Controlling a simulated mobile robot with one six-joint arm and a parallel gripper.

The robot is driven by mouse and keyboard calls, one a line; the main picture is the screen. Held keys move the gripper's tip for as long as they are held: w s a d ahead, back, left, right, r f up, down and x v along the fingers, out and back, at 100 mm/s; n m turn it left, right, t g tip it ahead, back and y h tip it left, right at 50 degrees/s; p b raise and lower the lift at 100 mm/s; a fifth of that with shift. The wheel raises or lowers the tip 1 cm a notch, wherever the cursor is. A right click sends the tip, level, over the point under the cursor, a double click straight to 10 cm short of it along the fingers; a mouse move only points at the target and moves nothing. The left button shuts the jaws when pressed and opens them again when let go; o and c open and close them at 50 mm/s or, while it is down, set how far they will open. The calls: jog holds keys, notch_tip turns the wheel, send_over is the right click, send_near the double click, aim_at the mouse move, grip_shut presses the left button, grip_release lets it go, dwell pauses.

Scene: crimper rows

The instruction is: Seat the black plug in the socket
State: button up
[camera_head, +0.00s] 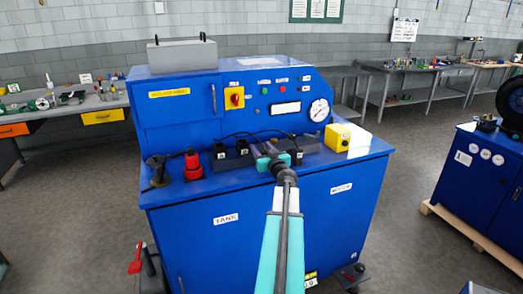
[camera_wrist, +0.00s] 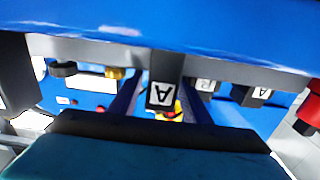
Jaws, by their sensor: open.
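Several black blocks with white letter labels stand on the blue bench top. Two are left of my gripper (camera_head: 276,163), one left block (camera_head: 220,152) and a second (camera_head: 243,148). Another labelled block (camera_head: 297,157) is just right of it. My gripper is open over the bench. In the wrist view, which looks upside down, a black block marked A (camera_wrist: 161,95) appears between the dark fingers, apparently ungripped. Two more labelled blocks (camera_wrist: 205,87) and (camera_wrist: 262,93) show to its right. Thin black cables run behind the gripper. I cannot tell plug from socket here; the gripper hides part of the row.
A red knobbed part (camera_head: 193,165) and a black stand (camera_head: 157,170) are at the bench's left. A yellow box (camera_head: 343,138) is at the right. The upright panel behind carries a gauge (camera_head: 319,110) and a red-yellow switch (camera_head: 234,98). The front bench strip is mostly clear.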

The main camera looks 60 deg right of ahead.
jog(key=shift+b+v, duration=0.65)
jog(key=shift+v, duration=5.25)
